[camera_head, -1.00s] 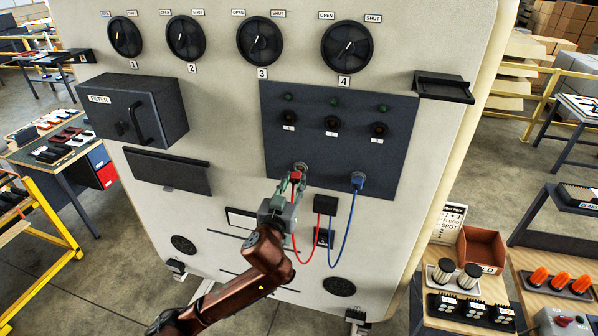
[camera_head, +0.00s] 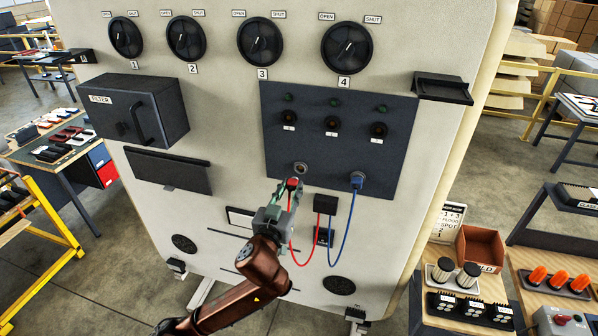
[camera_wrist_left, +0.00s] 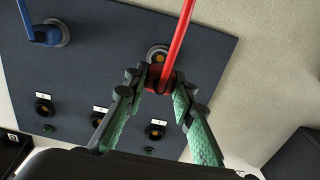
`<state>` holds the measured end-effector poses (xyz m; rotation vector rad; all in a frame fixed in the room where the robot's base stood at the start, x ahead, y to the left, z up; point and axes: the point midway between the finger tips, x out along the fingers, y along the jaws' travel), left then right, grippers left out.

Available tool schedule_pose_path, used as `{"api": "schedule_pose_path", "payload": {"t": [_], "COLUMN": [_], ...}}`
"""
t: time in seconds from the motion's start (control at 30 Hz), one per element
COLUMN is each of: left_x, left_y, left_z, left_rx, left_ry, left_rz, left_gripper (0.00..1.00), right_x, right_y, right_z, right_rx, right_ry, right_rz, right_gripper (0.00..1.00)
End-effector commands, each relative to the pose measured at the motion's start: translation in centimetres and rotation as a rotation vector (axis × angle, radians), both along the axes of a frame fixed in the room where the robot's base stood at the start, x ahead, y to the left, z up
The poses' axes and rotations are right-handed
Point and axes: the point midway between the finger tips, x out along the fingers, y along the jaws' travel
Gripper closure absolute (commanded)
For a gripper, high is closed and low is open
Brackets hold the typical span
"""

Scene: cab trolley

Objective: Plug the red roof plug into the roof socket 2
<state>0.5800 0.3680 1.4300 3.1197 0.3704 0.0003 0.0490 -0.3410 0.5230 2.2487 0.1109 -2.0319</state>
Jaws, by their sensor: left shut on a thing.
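The red plug (camera_head: 292,184) with its red cable (camera_head: 291,246) is in my left gripper (camera_head: 290,190), below and apart from a round metal parking socket (camera_head: 300,169) on the dark panel (camera_head: 335,160). In the left wrist view my left gripper (camera_wrist_left: 160,88) is shut on the red plug (camera_wrist_left: 155,76), its fingers on either side. A bare socket (camera_wrist_left: 158,54) shows just beyond the plug. Round sockets numbered 1 (camera_head: 289,117), 2 (camera_head: 332,123) and 3 (camera_head: 378,129) sit higher on the panel, each under a green light. My right gripper is not in view.
A blue plug (camera_head: 358,181) sits in the panel's lower right with its cable hanging down. A small dark box (camera_head: 325,203) is where the cables meet. A filter box (camera_head: 135,110) juts out at left. Several dials line the top.

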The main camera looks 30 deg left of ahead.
Motion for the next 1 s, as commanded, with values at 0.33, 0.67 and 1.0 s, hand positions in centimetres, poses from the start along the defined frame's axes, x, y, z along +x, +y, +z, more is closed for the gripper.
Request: {"api": "schedule_pose_path", "payload": {"t": [0.33,0.67,1.0], "left_x": [-0.1,-2.3,-7.9], "left_y": [-0.1,-4.2,-11.8], "left_z": [-0.5,-13.6,-28.9], "left_rx": [0.000,-0.007,-0.006], "left_ry": [0.002,0.012,0.008], "left_rz": [-0.002,-0.073,-0.183], "left_gripper": [1.00,1.00,1.00], "right_x": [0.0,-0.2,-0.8], "right_y": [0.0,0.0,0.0], "right_z": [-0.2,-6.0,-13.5], "right_rx": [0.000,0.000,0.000], "right_ry": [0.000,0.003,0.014], "right_rz": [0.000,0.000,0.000], "right_gripper": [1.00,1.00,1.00]}}
